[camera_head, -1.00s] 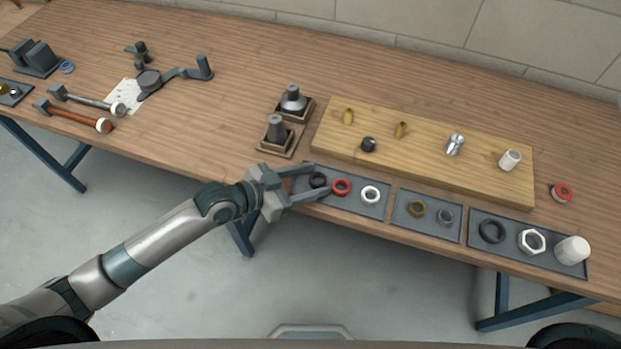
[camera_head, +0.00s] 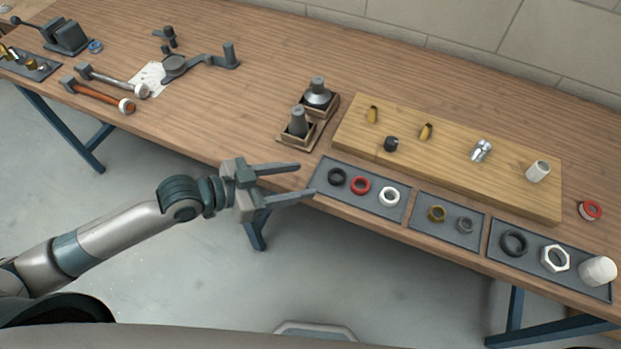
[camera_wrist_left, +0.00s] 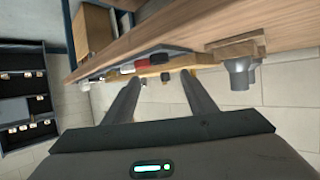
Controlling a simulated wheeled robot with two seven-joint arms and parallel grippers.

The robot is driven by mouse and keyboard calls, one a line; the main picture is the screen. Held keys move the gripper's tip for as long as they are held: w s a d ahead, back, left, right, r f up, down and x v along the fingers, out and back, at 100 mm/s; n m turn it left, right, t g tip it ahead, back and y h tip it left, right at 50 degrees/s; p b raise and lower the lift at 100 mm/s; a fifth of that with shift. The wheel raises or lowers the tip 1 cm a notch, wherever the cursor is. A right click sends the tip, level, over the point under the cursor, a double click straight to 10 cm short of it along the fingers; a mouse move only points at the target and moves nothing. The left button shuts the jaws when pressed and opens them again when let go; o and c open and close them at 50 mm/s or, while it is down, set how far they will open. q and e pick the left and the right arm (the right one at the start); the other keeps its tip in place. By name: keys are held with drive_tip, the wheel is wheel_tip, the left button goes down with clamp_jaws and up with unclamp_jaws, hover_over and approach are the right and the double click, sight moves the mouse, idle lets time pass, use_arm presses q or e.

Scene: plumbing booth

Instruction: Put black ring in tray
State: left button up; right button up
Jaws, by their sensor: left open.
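A black ring (camera_head: 337,177) lies in the left tray (camera_head: 322,193) at the table's front edge, at the left end of a row with a red ring (camera_head: 361,185) and a white ring (camera_head: 389,197). A larger black ring (camera_head: 514,243) lies in the right tray (camera_head: 577,284). My left gripper (camera_head: 307,180) is open and empty, left of the left tray, with its fingers pointing toward it. In the left wrist view the two fingers (camera_wrist_left: 158,92) are apart with nothing between them. My right gripper is not in view.
The middle tray (camera_head: 416,224) holds a brass nut and a grey ring. Behind the trays is a wooden board (camera_head: 450,165) with small fittings. Two dark fittings on square bases (camera_head: 299,128) stand left of it. Hammers (camera_head: 100,96) lie far left. The table between is clear.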

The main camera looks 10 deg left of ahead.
use_arm(q)
drive_tip(key=shift+v, duration=1.2)
